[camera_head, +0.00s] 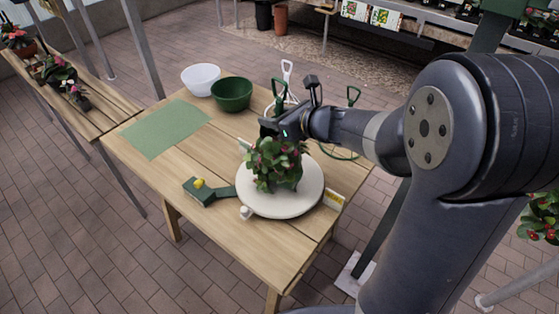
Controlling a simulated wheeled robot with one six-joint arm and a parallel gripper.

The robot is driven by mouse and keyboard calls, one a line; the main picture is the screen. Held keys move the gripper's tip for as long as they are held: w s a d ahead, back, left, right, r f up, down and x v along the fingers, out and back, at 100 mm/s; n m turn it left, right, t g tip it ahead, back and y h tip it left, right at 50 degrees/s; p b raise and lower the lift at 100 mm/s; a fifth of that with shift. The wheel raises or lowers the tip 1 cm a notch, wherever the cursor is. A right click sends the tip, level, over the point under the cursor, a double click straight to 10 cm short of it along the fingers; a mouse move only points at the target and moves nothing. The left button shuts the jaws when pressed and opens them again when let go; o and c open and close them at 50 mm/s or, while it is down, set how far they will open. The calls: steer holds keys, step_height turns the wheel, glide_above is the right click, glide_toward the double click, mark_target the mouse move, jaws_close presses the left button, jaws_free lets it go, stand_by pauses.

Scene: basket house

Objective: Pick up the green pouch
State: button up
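I cannot make out a green pouch for certain. A small dark green box-shaped item (198,194) with a yellow thing on top lies at the table's front left, and a flat green strip reaches right from it. My gripper (272,127) is over the back right of the table, just behind and above a leafy potted plant (275,162), well apart from the box-shaped item. Dark green shows close to the fingers, but I cannot tell whether it is held. The fingertips are too small and partly covered to show whether they are open or shut.
The wooden table (160,165) bears a green mat (165,129), a white bowl (201,79), a green bowl (232,94) and a round white turntable (280,203) under the plant. Handled tools (287,70) stand behind my gripper.

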jaws_close()
stand_by(0.5)
stand_by(0.9)
steer(key=shift+w+r, duration=0.1)
steer(key=shift+r, duration=0.05)
